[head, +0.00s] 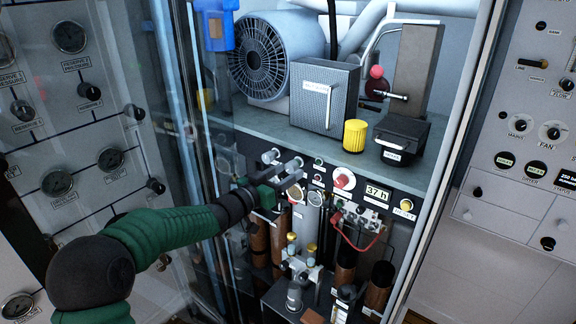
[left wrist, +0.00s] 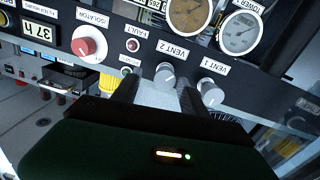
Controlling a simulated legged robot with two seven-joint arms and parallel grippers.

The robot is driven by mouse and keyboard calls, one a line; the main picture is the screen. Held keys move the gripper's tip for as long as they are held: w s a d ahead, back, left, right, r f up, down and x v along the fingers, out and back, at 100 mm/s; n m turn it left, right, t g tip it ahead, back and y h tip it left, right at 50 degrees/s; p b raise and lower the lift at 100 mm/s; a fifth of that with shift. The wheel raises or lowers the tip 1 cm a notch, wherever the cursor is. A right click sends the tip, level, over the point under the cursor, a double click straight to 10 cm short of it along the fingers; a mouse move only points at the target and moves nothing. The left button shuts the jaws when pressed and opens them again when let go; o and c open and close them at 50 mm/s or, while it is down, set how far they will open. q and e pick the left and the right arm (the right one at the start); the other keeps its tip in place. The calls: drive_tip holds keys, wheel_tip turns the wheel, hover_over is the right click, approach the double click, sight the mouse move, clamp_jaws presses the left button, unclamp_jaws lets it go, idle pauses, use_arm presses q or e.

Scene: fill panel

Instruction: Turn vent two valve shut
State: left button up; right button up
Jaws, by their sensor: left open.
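The vent two valve is a small grey knob (left wrist: 165,75) beside its VENT 2 label on the dark panel in the left wrist view. My left gripper (left wrist: 158,92) is open, with one dark finger to each side of this knob's line. The knob shows between the fingertips; I cannot tell whether they touch it. A similar grey knob (left wrist: 211,92) labelled VENT 1 is just right of the right finger. In the head view my left gripper (head: 285,176) is at the panel's left part and partly covers the knobs there. My right gripper is not in view.
A red isolator knob (left wrist: 86,44) and a 37 display (left wrist: 38,32) are farther along the panel. Two round gauges (left wrist: 240,32) are close by. In the head view, a yellow cylinder (head: 355,136) stands on the shelf above; pipes and brown cylinders fill the space below.

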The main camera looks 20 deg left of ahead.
use_arm(q)
drive_tip(key=shift+w+d+r, duration=0.25)
drive_tip(key=shift+w+d, duration=0.3)
drive_tip(key=shift+d, duration=0.15)
drive_tip(key=shift+w+d+r, duration=0.1)
drive_tip(key=shift+d, duration=0.1)
drive_tip(key=shift+a, duration=0.35)
drive_tip(key=shift+w+a+f, duration=0.1)
drive_tip(key=shift+a+f, duration=0.05)
drive_tip(key=shift+a, duration=0.4)
drive_tip(key=shift+w+a+f, duration=0.1)
drive_tip(key=shift+a+f, duration=0.05)
drive_tip(key=shift+a, duration=0.4)
drive_tip(key=shift+w+a+f, duration=0.1)
drive_tip(key=shift+a, duration=0.2)
drive_tip(key=shift+c, duration=1.6)
drive_tip(key=shift+s+d+r, duration=0.15)
drive_tip(key=shift+d, duration=0.25)
drive_tip(key=shift+s+d+r, duration=0.1)
drive_tip(key=shift+d, duration=0.3)
drive_tip(key=c, duration=0.5)
drive_tip(key=shift+d, duration=0.25)
drive_tip(key=shift+c, duration=1.2)
drive_tip(key=shift+w+a, duration=0.1)
drive_tip(key=shift+a, duration=0.35)
clamp_jaws()
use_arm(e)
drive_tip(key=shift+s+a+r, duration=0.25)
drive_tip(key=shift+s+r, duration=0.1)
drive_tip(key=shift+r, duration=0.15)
